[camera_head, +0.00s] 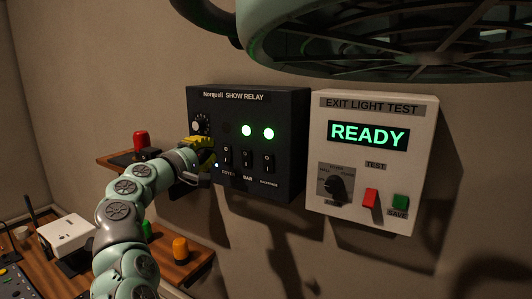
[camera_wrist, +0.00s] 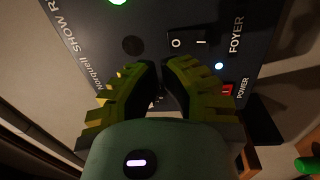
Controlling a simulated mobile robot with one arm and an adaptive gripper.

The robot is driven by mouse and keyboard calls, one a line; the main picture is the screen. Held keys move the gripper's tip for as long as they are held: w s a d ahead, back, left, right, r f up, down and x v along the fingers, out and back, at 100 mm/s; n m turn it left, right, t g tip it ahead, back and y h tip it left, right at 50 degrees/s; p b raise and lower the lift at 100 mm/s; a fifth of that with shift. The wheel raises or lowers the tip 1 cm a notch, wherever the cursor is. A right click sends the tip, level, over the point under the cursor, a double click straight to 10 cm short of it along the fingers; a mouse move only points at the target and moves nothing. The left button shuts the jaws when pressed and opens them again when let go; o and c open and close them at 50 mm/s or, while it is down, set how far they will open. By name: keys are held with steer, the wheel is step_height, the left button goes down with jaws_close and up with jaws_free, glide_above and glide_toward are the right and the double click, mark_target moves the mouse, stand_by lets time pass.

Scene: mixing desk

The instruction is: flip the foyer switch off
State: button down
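The black show relay box (camera_head: 247,145) is on the wall. Its foyer switch (camera_head: 227,157) is the leftmost of three rockers; in the wrist view the switch (camera_wrist: 190,42) is just beyond my fingertips, marked O and I. The lamp above it (camera_wrist: 133,45) is dark. The lamps over the bar switch (camera_head: 247,159) and the third switch (camera_head: 269,161) glow green. My gripper (camera_head: 208,148), with yellow-green fingers, is at the box's left side, left of the foyer switch. In the wrist view its dark fingertips (camera_wrist: 161,65) are close together, with nothing seen held. Contact cannot be told.
A dial (camera_head: 201,122) is at the box's upper left, near my gripper. A white exit light test box (camera_head: 370,150) reading READY hangs to the right. Wooden shelves (camera_head: 190,252) with red and orange items are at left. A large round grille (camera_head: 400,40) overhangs the top.

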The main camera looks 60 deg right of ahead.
steer(key=a+r+b, duration=0.1)
steer(key=a+b, duration=0.5)
steer(key=a, duration=0.3)
steer(key=shift+s+a, duration=0.15)
steer(key=shift+s, duration=0.15)
stand_by(0.3)
